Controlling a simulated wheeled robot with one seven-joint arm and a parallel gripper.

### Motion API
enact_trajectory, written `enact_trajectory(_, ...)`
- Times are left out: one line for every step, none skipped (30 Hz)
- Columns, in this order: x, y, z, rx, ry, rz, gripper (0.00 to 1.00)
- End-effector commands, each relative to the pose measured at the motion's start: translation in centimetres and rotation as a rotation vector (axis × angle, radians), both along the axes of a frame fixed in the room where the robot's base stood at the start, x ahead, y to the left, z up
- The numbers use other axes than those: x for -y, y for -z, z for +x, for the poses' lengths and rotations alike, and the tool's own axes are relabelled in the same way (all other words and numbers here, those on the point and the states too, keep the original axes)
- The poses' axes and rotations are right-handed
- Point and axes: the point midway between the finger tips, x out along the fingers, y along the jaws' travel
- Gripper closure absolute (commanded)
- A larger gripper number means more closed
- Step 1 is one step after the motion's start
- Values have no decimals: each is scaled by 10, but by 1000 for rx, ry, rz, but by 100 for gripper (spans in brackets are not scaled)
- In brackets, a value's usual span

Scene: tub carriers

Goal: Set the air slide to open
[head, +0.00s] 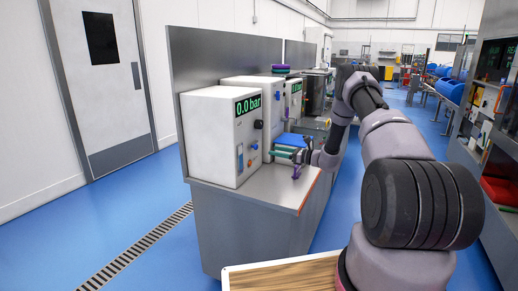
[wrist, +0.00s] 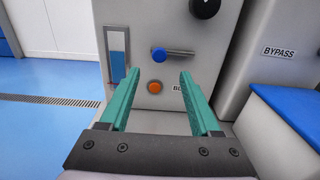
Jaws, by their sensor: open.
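A white cabinet (wrist: 140,20) fills the middle of the wrist view. On its face a round blue knob (wrist: 159,54) sits at the left end of a short horizontal metal bar or slot (wrist: 183,53); it looks like the air slide, but I see no label for it. Below it is an orange button (wrist: 155,86), with a label beside it partly hidden by my finger. My gripper (wrist: 160,82) is open and empty, its teal fingers pointing at the panel below the knob. In the head view my gripper (head: 283,153) is in front of the cabinets.
A framed window with blue in its lower part (wrist: 118,66) is left of the knob, and a black dial (wrist: 204,7) is above. The near cabinet's display (head: 248,104) reads 0.0 bar. A neighbouring cabinet marked BYPASS (wrist: 279,51) and a blue-topped object (wrist: 290,115) stand at right.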

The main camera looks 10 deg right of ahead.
Motion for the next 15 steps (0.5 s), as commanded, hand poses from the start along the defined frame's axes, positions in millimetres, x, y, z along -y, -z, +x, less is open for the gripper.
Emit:
enact_trajectory(-10,0,5,1,-4,-1,36)
enact_trajectory(-14,0,8,1,-5,-2,36)
enact_trajectory(-20,0,13,1,-5,-2,36)
enact_trajectory(-26,0,16,1,-5,-2,36)
enact_trajectory(-30,0,20,1,-5,-2,36)
enact_trajectory(-37,1,24,0,-5,-1,36)
enact_trajectory(-41,1,28,0,-5,-3,36)
enact_trajectory(-45,0,31,2,-5,-4,36)
enact_trajectory(-51,0,35,1,-5,-2,36)
enact_trajectory(-55,0,38,1,-5,-2,36)
enact_trajectory(-58,0,40,2,-5,-3,36)
enact_trajectory(-62,0,44,2,-4,-3,36)
enact_trajectory(-65,0,46,1,-4,-3,36)
enact_trajectory(-68,0,47,0,-4,-3,36)
enact_trajectory(-70,0,49,0,-4,-3,36)
